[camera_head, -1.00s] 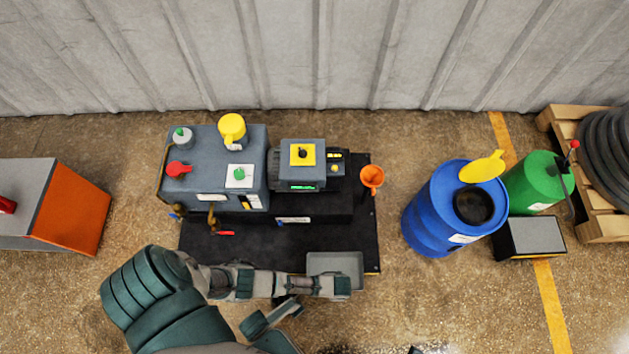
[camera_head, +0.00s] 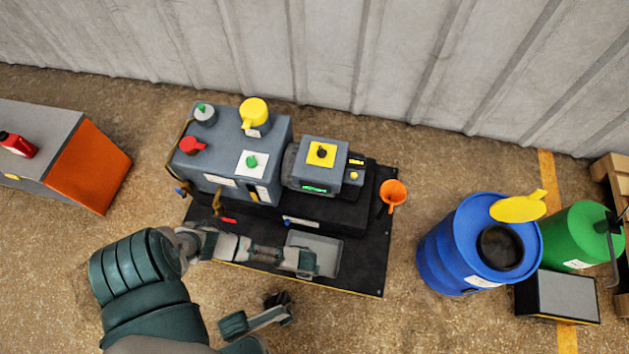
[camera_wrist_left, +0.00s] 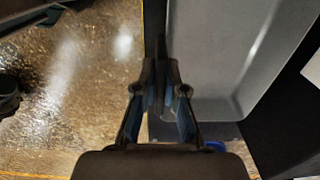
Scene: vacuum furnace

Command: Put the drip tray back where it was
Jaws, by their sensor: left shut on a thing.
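The drip tray (camera_head: 327,248) is a shallow grey rectangular tray over the front part of the black pump base (camera_head: 362,262). My left gripper (camera_head: 309,264) reaches in from the left and is at the tray's edge. In the left wrist view its fingers (camera_wrist_left: 160,88) are shut on the side wall of the tray (camera_wrist_left: 225,60), which extends to the right of them. Whether the tray touches the base cannot be told.
The grey pump housing (camera_head: 225,150) and motor (camera_head: 305,180) stand behind the tray. An orange funnel (camera_head: 394,191) is at the base's right side. A blue drum (camera_head: 450,250) stands farther right. An orange-sided cabinet (camera_head: 92,165) is at left. Floor in front is open.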

